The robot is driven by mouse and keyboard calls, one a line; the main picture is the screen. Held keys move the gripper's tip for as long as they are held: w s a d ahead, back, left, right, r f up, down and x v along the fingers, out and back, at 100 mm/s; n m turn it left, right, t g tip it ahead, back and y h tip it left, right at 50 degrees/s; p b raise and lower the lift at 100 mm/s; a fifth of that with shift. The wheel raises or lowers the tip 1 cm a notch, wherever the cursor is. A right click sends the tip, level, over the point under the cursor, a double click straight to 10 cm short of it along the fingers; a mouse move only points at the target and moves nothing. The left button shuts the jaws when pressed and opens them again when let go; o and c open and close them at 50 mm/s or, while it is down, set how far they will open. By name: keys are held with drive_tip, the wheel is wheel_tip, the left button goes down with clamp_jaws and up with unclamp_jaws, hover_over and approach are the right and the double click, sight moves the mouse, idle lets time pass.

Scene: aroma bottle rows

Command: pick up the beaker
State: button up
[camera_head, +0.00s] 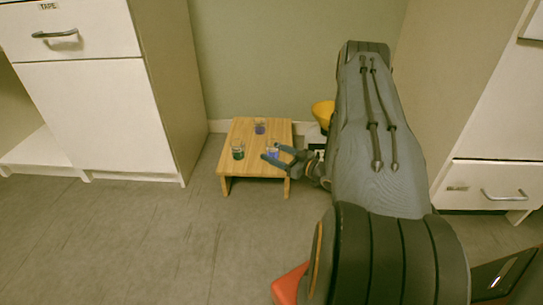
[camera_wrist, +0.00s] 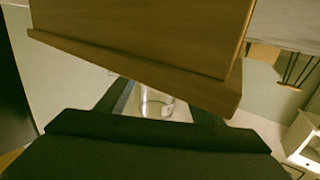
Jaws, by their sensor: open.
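Three small clear beakers stand upright on a low wooden table (camera_head: 262,169) in the head view. One beaker with blue-purple liquid (camera_head: 259,127) is at the back, one with dark green liquid (camera_head: 238,152) is at the front left, and another with blue-purple liquid (camera_head: 272,149) is at the front right. My gripper (camera_head: 271,153) is open at the front right beaker, its fingers apart on either side as far as I can see. The wrist view shows a clear beaker (camera_wrist: 152,101) between the dark fingers, partly hidden; contact cannot be told.
A yellow bowl-like object (camera_head: 322,112) stands right of the table, partly behind my arm. A white drawer cabinet (camera_head: 90,105) is on the left and another (camera_head: 487,185) on the right. The wall is close behind the table. The floor (camera_head: 130,240) in front is clear.

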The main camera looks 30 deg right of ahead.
drive_tip(key=shift+w+a, duration=0.2)
drive_tip(key=shift+w, duration=0.3)
drive_tip(key=c, duration=1.1)
drive_tip(key=shift+c, duration=0.3)
drive_tip(key=shift+r+p, duration=0.4)
drive_tip(key=shift+r, duration=0.3)
wheel_tip(320, 180, up, 9)
drive_tip(key=p, duration=0.5)
drive_tip(key=w+d+r+m+h+p, duration=0.1)
drive_tip(key=d+r+m+h+p, duration=0.2)
drive_tip(key=d+h, duration=0.3)
drive_tip(key=w+d+r+m+h+p, duration=0.1)
drive_tip(key=d+r+m+h+p, duration=0.2)
drive_tip(key=d+m+h, duration=0.3)
drive_tip(key=d+h, duration=0.1)
drive_tip(key=d, duration=0.1)
drive_tip(key=shift+d, duration=0.35)
